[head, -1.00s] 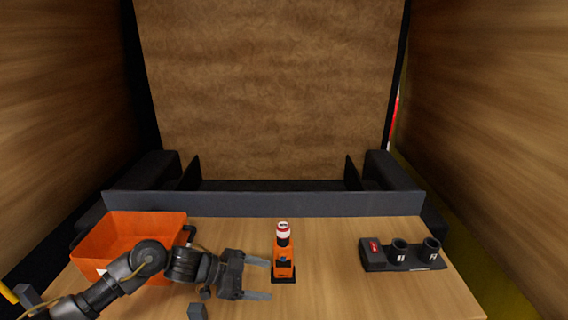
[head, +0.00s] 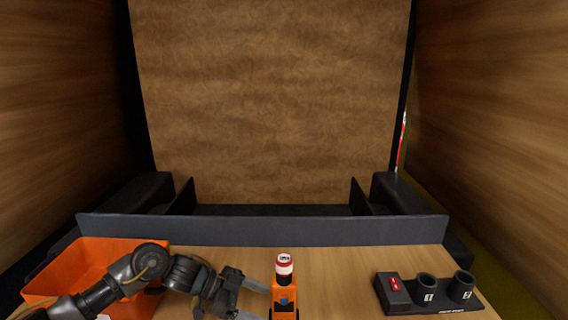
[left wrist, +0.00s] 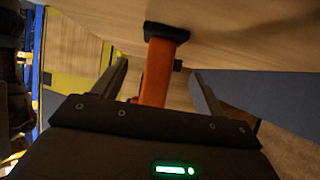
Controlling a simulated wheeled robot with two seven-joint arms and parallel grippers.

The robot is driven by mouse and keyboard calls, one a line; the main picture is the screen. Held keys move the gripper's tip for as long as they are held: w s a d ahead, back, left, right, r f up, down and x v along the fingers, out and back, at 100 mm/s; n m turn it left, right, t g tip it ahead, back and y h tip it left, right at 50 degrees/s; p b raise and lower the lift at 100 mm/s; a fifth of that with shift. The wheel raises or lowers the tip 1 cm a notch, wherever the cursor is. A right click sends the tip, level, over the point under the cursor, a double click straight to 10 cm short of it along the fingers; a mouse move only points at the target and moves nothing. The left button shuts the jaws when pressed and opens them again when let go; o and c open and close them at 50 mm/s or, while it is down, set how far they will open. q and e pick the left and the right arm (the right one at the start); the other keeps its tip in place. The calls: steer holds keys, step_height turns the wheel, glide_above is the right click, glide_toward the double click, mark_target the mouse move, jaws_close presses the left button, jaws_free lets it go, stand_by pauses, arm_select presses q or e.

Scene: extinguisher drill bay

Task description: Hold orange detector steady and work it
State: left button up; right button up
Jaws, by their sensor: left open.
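My right gripper is out of view.
An orange bin (head: 70,262) stands at the bench's left, partly behind my left arm. A black holder (head: 428,294) with a red-marked box and two numbered cups sits at the right. A low grey wall (head: 262,231) closes the back.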

mark_target(280, 311)
arm_select(q)
steer(key=b+x, duration=0.1)
steer(key=x, duration=0.4)
steer(key=shift+d+f, duration=0.35)
steer(key=shift+d, duration=0.25)
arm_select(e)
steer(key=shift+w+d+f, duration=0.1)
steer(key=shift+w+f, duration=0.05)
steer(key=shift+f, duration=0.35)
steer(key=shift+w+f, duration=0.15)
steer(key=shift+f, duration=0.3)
arm_select(q)
steer(key=c, duration=1.2)
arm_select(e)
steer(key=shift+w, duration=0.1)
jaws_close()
